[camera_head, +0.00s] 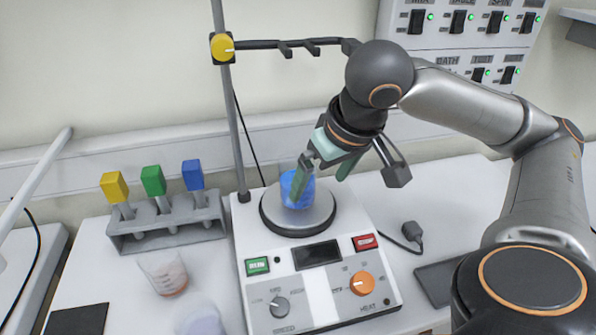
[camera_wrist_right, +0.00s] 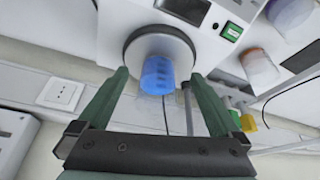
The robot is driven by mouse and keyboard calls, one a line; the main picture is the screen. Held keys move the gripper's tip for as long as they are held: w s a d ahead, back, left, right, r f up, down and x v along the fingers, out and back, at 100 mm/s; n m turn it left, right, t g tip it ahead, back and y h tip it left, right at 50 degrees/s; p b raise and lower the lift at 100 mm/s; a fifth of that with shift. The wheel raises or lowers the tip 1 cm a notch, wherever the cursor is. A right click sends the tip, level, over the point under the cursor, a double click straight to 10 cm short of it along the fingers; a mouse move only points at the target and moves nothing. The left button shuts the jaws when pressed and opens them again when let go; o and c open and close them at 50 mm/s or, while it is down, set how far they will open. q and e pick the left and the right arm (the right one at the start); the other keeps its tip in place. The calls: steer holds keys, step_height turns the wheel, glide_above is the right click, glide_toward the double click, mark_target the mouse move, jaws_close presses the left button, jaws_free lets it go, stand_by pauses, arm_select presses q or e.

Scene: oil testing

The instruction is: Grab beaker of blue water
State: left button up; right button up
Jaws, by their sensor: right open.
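The beaker of blue water (camera_head: 297,189) stands on the round plate (camera_head: 322,222) of the hotplate stirrer. It also shows in the right wrist view (camera_wrist_right: 157,76), between and beyond the green fingers. My right gripper (camera_head: 325,173) is open, above and beside the beaker on its right; one finger partly overlaps the beaker in the head view. In the right wrist view the open fingers (camera_wrist_right: 160,85) lie on either side of the beaker's line. I cannot tell whether a finger touches it. My left gripper is not in view.
A stand pole (camera_head: 231,110) with a clamp arm rises behind the stirrer (camera_head: 285,295). A grey rack (camera_head: 165,233) with yellow, green and blue topped items stands left. A beaker with reddish contents (camera_head: 164,272) and a pale vessel (camera_head: 203,321) stand front left. A switch panel (camera_head: 455,60) is on the wall.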

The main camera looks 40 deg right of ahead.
steer(key=w, duration=0.3)
steer(key=w+d, duration=0.1)
steer(key=w, duration=0.2)
steer(key=shift+w+d, duration=0.1)
steer(key=shift+w, duration=0.1)
steer(key=x, duration=0.5)
steer(key=shift+s+f, duration=0.1)
steer(key=c, duration=1.5)
